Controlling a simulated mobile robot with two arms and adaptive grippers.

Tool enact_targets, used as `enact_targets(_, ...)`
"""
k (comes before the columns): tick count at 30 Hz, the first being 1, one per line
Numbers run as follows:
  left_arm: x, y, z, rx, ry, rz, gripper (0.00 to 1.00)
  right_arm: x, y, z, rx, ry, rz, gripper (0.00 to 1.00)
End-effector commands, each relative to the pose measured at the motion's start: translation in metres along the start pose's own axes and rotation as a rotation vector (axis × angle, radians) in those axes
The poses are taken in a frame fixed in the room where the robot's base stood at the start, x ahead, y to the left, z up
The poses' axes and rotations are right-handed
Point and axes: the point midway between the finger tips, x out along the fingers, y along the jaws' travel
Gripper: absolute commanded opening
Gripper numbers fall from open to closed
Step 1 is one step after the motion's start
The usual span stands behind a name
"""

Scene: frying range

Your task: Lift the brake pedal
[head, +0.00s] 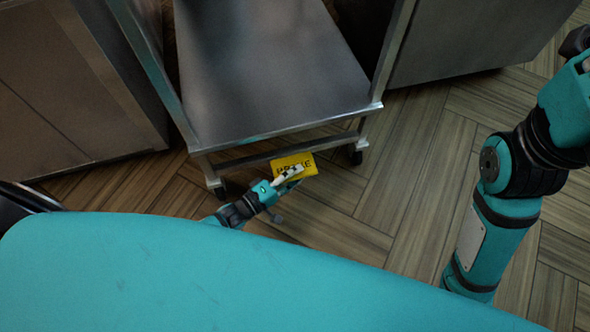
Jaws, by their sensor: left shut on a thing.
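The brake pedal (307,163) is a yellow plate with dark lettering, low at the front of a steel cart (270,75). My left gripper (290,177) reaches it from the lower left and is shut on the pedal's near edge. The gripper covers part of the lettering. My right arm stands at the right edge of the head view, and its gripper is out of the picture.
The cart stands on casters, one (355,155) at its front right corner. Steel cabinets stand to the left (60,95) and at the upper right (465,35). The wooden floor (410,170) right of the cart is clear.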

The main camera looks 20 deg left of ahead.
Motion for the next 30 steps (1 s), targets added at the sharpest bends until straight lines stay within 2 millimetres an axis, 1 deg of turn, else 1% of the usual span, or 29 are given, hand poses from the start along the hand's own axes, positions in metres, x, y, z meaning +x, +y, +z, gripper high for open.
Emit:
enact_targets(10, -0.001, 0.000, -0.001, -0.010, 0.002, 0.001, 0.00, 0.000, 0.000, 0.000, 0.000, -0.001, 0.000, 0.40)
enact_targets(11, -0.001, 0.001, -0.001, -0.010, 0.002, 0.001, 0.16, 0.000, 0.000, 0.000, 0.000, -0.001, 0.000, 0.40)
enact_targets(15, -0.001, 0.001, -0.001, -0.008, 0.001, 0.001, 0.34, 0.000, 0.000, 0.000, 0.000, -0.001, 0.000, 0.40)
enact_targets(24, -0.002, 0.000, 0.000, -0.006, 0.001, 0.000, 0.35, 0.000, 0.000, -0.001, -0.001, 0.002, -0.001, 0.40)
enact_targets(26, -0.007, 0.000, 0.000, -0.006, 0.001, -0.001, 0.35, 0.000, 0.000, -0.001, -0.001, 0.002, -0.001, 0.40)
enact_targets(29, -0.021, -0.001, 0.000, -0.007, 0.001, -0.003, 0.35, 0.000, 0.000, 0.000, 0.000, 0.001, -0.001, 0.40)
enact_targets(30, -0.029, -0.001, 0.000, -0.007, 0.001, -0.004, 0.35, 0.000, 0.000, 0.000, 0.000, 0.001, -0.001, 0.40)
